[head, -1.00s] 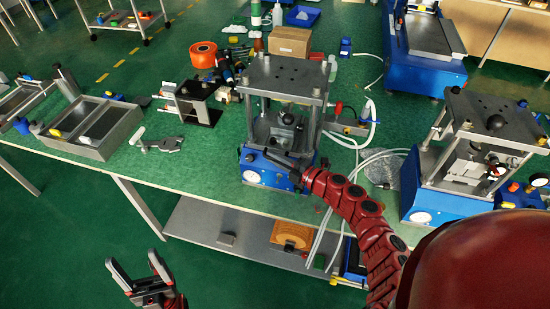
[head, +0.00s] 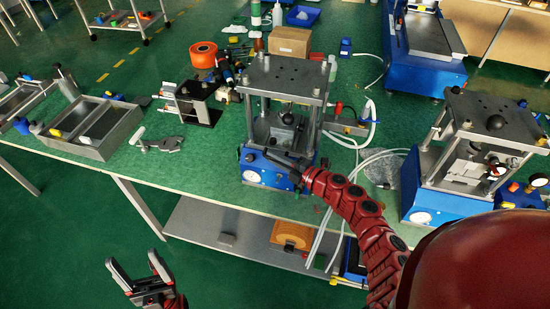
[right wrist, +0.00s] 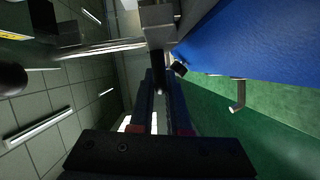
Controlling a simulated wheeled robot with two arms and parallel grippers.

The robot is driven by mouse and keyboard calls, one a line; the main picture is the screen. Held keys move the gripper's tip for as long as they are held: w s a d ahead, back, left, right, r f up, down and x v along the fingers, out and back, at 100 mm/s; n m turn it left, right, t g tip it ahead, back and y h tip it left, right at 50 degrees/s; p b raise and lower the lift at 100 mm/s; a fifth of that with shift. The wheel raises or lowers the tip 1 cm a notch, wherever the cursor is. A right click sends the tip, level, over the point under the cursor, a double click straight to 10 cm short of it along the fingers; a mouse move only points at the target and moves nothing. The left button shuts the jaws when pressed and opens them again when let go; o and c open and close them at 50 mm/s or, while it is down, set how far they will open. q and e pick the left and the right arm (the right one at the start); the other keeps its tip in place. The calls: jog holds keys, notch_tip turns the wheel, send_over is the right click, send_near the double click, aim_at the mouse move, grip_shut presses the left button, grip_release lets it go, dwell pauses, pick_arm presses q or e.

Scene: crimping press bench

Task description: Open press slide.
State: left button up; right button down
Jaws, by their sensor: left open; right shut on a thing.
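The press (head: 283,75) stands mid-bench, with a grey top plate on steel posts and a blue base (head: 262,172) with a gauge. A grey slide block (head: 284,131) shows between its posts. My right gripper (head: 272,154) is at the front of this press, just above the blue base. The grip itself is mostly hidden in the head view. My left gripper (head: 134,268) is open and empty, off the bench's front edge.
A second press (head: 488,115) stands to the right, with clear hoses (head: 375,157) between. A black stand (head: 197,103) and a grey tray (head: 93,127) are to the left. A lower shelf (head: 220,226) lies under the bench.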

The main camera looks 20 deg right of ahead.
jog(key=shift+s+f, duration=0.1)
jog(key=s+a, duration=1)
jog(key=s, duration=0.5)
jog(key=shift+s+a+b, duration=0.15)
jog(key=shift+a+b, duration=0.05)
jog(key=shift+b, duration=0.25)
jog(key=c, duration=1.2)
grip_release()
jog(key=o, duration=0.3)
jog(key=shift+s+a, duration=0.15)
